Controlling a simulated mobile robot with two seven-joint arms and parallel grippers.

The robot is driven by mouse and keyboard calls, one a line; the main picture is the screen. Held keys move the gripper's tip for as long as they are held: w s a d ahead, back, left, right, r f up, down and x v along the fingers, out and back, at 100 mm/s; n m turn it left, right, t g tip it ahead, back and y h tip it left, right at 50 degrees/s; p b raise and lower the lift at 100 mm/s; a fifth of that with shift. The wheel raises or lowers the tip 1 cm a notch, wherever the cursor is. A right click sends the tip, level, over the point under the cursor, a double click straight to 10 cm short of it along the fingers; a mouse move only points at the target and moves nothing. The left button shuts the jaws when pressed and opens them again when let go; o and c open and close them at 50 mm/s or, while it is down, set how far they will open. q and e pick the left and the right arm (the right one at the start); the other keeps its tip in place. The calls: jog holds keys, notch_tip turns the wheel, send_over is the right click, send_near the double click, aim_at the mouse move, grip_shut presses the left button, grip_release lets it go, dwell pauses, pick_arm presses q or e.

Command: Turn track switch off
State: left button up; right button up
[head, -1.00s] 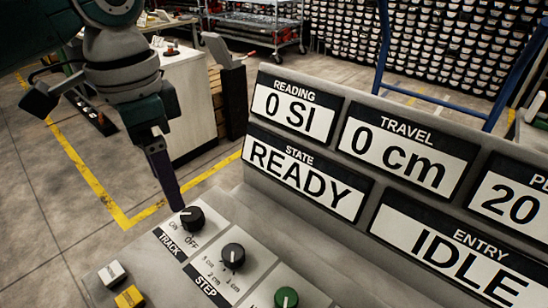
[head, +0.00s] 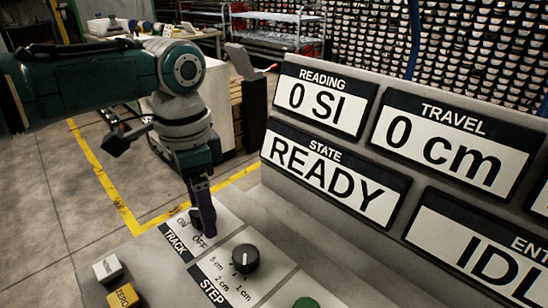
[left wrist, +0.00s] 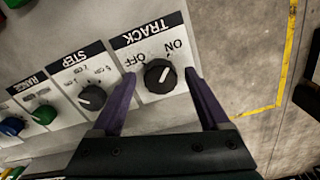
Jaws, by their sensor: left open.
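The TRACK switch is a black round knob on the sloped panel, between its ON and OFF labels. In the left wrist view the knob (left wrist: 159,76) sits between my purple fingers, and its white mark seems to lean toward ON. My left gripper (left wrist: 161,84) is open, with one finger on each side of the knob. I cannot tell whether the fingers touch it. In the head view my left gripper (head: 203,224) points down at the TRACK plate (head: 176,241) and hides most of the knob.
The black STEP knob (head: 245,258) is beside TRACK, with a green knob (head: 305,303) beyond it. White (head: 107,268) and yellow ZERO (head: 122,296) buttons lie at the lower left. A display board (head: 335,180) reading READY rises behind the panel.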

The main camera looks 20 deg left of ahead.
pick_arm(q)
grip_shut()
dwell(0.7)
